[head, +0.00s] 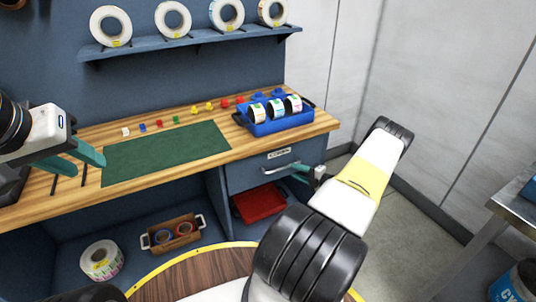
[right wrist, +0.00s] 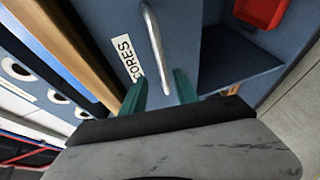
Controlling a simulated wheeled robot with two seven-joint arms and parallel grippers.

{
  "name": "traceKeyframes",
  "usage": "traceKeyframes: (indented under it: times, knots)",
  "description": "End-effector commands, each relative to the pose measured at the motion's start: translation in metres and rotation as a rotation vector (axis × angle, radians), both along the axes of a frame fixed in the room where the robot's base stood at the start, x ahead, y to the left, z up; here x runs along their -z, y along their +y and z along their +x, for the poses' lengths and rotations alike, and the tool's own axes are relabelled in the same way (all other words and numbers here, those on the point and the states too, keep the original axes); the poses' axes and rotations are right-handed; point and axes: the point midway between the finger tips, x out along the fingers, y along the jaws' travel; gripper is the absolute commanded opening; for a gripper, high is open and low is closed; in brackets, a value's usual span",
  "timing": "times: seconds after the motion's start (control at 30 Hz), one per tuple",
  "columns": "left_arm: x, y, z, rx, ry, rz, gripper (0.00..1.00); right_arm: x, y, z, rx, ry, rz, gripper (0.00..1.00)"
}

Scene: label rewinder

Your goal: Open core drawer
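The core drawer (head: 255,172) is a blue-grey drawer front under the right end of the workbench, with a white "CORES" label (right wrist: 129,60). It looks shut. Its silver bar handle (right wrist: 155,40) shows clearly in the right wrist view. My right gripper (right wrist: 160,92) is open at the drawer front, its teal fingers on either side of the handle's near end, with gaps showing. In the head view the right gripper (head: 303,171) is partly hidden by my wrist. My left gripper (head: 84,164) appears open and empty above the left part of the bench.
A blue tray (head: 281,125) with label rolls stands on the bench above the drawer. A green mat (head: 165,152) and several small coloured pieces lie to its left. A red bin (head: 258,203) sits below the drawer. A metal table (head: 510,205) stands at right; floor between is free.

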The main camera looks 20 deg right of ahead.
Motion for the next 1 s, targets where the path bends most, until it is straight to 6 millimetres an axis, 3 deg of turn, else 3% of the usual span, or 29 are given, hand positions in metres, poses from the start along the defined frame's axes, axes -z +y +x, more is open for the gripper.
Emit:
traceKeyframes:
  times: [0.17,0.6,0.93,1.0]
  knots:
    - [0.0,0.0,0.0,0.0,0.0,0.0,0.36,0.008,0.003,0.009,0.019,0.005,0.025,0.36]
    - [0.0,0.0,0.0,0.0,0.0,0.0,0.36,0.019,0.031,0.062,0.016,0.006,0.02,0.36]
    - [0.0,0.0,0.0,0.0,0.0,0.0,0.36,0.019,0.033,0.066,0.017,0.006,0.02,0.36]
    - [0.0,0.0,0.0,0.0,0.0,0.0,0.36,0.019,0.033,0.066,0.017,0.006,0.02,0.24]
